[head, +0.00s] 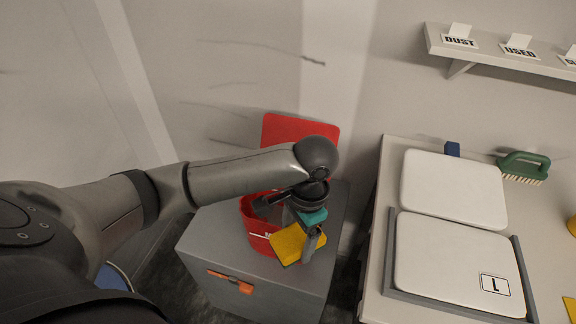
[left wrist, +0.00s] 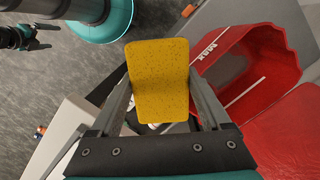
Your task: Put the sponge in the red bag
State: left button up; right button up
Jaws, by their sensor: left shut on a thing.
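The yellow sponge (head: 288,243) is held in my left gripper (head: 303,232), whose fingers are on its two sides. In the left wrist view the sponge (left wrist: 160,75) fills the space between the fingers. The red bag (head: 256,226) stands open on a grey cabinet, with its red flap (head: 300,130) up at the back. In the head view the sponge overlaps the bag's front right edge. In the left wrist view the sponge is left of the bag's opening (left wrist: 250,65). What seems to be my right gripper (left wrist: 38,37) shows small at the upper left there; its jaws are unclear.
The grey cabinet (head: 225,255) has an orange handle (head: 230,277). To the right is a bench with two white lids (head: 455,188), a grey tray frame (head: 389,250) and a green brush (head: 524,165). A wall shelf (head: 490,50) with labels hangs above.

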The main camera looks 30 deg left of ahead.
pick_arm(q)
jog(key=w+m, duration=0.1)
jog(key=m, duration=0.1)
jog(key=w+a+m, duration=0.1)
jog(key=m, duration=0.1)
jog(key=w+m+p, duration=0.1)
jog(key=m, duration=0.1)
jog(key=shift+w+a+r+m+t+y, duration=0.2)
jog(key=shift+a+m+t+y, duration=0.1)
jog(key=shift+a, duration=0.05)
jog(key=w+a+r+m+t+p, duration=0.1)
jog(key=w+a+m, duration=0.8)
jog(key=m, duration=1.2)
jog(key=t+p, duration=0.1)
jog(key=p, duration=0.1)
jog(key=shift+w+r+h+p, duration=0.2)
jog(key=shift+h+p, duration=0.1)
jog(key=shift+h, duration=0.1)
pick_arm(e)
jog(key=r, duration=0.4)
jog(key=shift+s+d+r, duration=0.15)
jog(key=shift+d+r, duration=0.1)
jog(key=shift+r, duration=0.1)
jog(key=shift+d+r, duration=0.1)
pick_arm(q)
jog(key=shift+f+b, duration=4.75)
jog(key=shift+f, duration=2.85)
pick_arm(e)
notch_tip(320, 180, down, 10)
jog(key=shift+r, duration=0.15)
